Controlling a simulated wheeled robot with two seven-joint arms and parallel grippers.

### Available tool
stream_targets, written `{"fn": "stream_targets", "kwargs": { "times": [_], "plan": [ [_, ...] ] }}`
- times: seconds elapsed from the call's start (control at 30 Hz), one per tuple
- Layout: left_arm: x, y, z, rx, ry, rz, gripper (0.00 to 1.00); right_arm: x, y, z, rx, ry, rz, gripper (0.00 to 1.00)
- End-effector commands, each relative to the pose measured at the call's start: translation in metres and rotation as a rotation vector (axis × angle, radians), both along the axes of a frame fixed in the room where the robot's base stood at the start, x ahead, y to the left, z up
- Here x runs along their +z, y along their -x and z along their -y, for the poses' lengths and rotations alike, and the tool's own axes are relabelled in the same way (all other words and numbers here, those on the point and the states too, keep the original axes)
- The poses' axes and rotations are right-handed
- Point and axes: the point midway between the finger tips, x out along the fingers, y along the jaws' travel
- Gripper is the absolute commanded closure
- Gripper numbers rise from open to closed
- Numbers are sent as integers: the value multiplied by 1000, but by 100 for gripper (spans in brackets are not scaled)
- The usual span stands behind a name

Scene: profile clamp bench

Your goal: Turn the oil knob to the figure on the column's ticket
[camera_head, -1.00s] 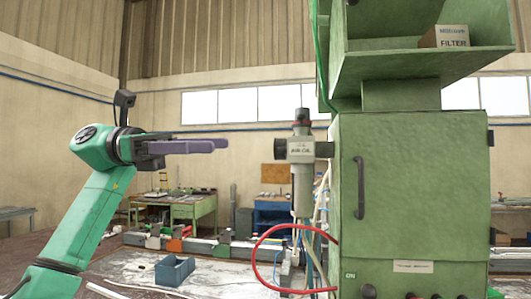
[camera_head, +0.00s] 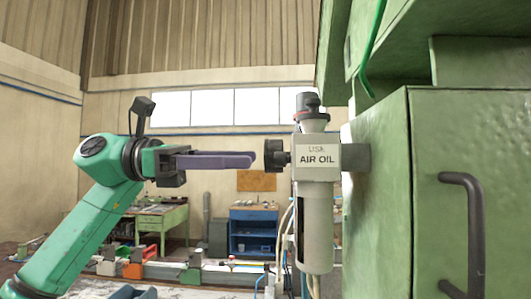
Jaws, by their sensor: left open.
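A pale grey air-oil unit (camera_head: 316,160), lettered "AIR OIL", is fixed upright to the side of the green column (camera_head: 383,200). A black round knob (camera_head: 272,155) sticks out of its left side. A dark cap with a reddish band (camera_head: 308,105) tops it. My left gripper (camera_head: 252,160) comes in level from the left, its purple-grey fingers pointing at the black side knob. The fingers are seen edge-on and overlap. They are open and empty, with a small gap left of the knob. I cannot make out a ticket figure. My right gripper is out of view.
The column's door has a dark handle (camera_head: 470,230) at the right. A green hose (camera_head: 371,50) hangs above. Pale hoses run below the unit. Behind stand a blue cabinet (camera_head: 253,230) and a green bench (camera_head: 160,220).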

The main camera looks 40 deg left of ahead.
Motion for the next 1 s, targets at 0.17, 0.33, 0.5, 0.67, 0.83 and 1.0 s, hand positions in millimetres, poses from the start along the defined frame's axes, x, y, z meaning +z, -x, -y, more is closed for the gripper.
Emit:
{"fn": "stream_targets", "kwargs": {
  "times": [0.17,0.33,0.5,0.67,0.83,1.0],
  "plan": [
    [4,-22,29,-3,0,0,42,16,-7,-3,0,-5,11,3],
    [1,-30,37,1,1,1,42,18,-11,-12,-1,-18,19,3],
    [0,-30,37,1,1,1,42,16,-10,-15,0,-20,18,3],
    [0,-30,37,1,1,1,95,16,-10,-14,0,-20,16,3],
    [0,-30,37,1,1,-1,100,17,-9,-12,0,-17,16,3],
    [0,-30,37,1,9,-12,100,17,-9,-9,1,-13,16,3]
  ]
}}
